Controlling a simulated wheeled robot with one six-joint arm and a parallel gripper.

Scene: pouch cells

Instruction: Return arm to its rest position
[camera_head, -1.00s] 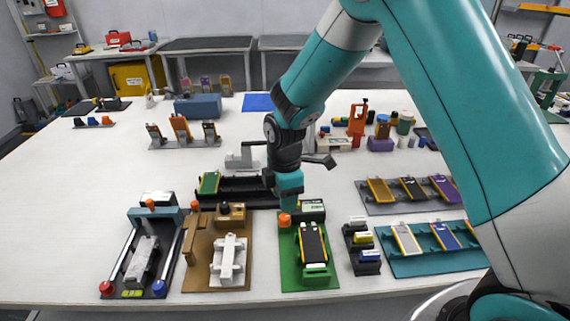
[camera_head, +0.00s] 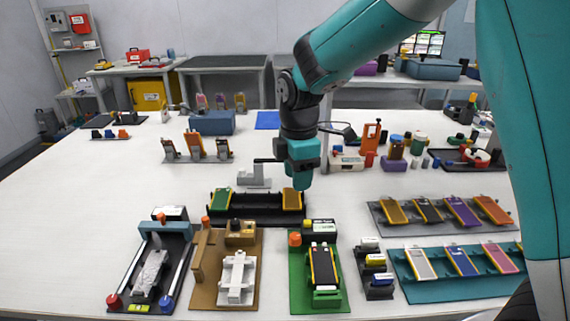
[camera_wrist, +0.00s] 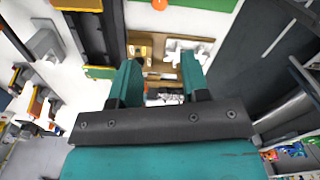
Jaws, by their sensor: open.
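My gripper (camera_head: 302,165) is at the end of my teal arm, raised above the middle of the white table, near the black rack. In the wrist view, its two teal fingers (camera_wrist: 160,85) stand apart with nothing between them. The black rack (camera_head: 235,208) lies below and holds a green pouch cell (camera_head: 220,198) at its left and a yellow-orange one (camera_head: 292,199) at its right. The gripper partly hides what lies behind it.
The green station (camera_head: 298,285) with a dark cell, the brown station (camera_head: 206,290) and the black station (camera_head: 122,290) line the front edge. A teal rack (camera_head: 430,290) and grey rack (camera_head: 385,217) hold cells at right. Bare table lies at left (camera_head: 80,200).

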